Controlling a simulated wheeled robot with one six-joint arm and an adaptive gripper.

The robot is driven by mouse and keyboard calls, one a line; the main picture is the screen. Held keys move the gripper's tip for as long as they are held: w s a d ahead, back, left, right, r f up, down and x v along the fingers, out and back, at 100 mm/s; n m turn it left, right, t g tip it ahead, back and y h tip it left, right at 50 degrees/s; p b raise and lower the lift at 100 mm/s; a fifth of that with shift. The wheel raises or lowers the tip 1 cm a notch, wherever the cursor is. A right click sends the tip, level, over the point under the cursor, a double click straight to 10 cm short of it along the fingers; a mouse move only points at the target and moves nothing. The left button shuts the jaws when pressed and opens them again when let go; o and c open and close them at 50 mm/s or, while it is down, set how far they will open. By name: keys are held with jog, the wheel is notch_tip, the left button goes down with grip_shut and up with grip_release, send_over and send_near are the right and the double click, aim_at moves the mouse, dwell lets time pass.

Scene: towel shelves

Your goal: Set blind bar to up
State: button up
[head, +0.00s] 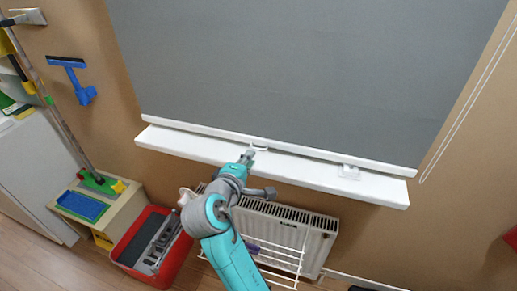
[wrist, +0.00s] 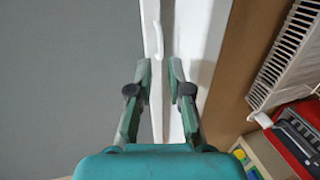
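The grey blind (head: 300,70) is lowered, and its white bottom bar (head: 330,155) hangs just above the white sill. A small white handle (head: 259,148) sticks out from the middle of the bar. My gripper (head: 247,157) is at the bar, close to this handle. In the wrist view my gripper (wrist: 160,68) has its two fingers apart, with a gap between them. The handle (wrist: 158,40) shows just beyond the fingertips, in line with the gap, beside the bar (wrist: 150,30). I cannot tell whether a finger touches it.
A radiator (head: 300,228) and a white wire rack (head: 285,262) are below. A red crate (head: 125,247) stands lower left. A pull cord (head: 465,110) hangs at right.

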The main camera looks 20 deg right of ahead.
aim_at(257, 149)
jog(key=x, duration=0.7)
jog(key=shift+c, duration=0.2)
grip_shut()
